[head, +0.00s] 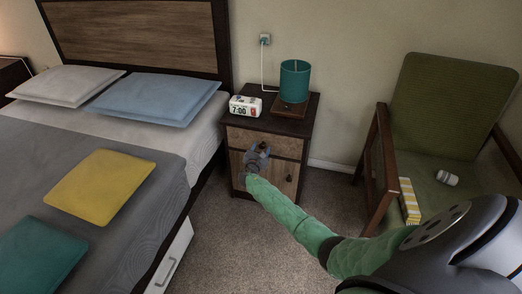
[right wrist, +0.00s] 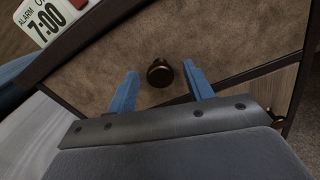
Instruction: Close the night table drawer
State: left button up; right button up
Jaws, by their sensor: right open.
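The night table (head: 310,118) stands beside the bed, with a dark frame and a brown wooden drawer front (head: 285,146) near its top. I see no wide gap around the drawer front; I cannot tell whether it sits slightly out. My right gripper (head: 258,147) is in front of the drawer front. In the right wrist view, its blue fingers (right wrist: 161,78) are open, one on each side of the dark round drawer knob (right wrist: 160,73). The knob shows free space on both sides. My left gripper is not in view.
On the night table stand a white alarm clock (head: 245,105) and a teal lamp (head: 295,80). A lower door with a dark knob (head: 289,178) is below the drawer. The bed (head: 190,130) is close on the left, a green armchair (head: 440,105) on the right. Carpet lies between.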

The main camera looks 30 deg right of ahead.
jog(key=v, duration=0.7)
jog(key=shift+s+a, duration=0.25)
dwell(0.4)
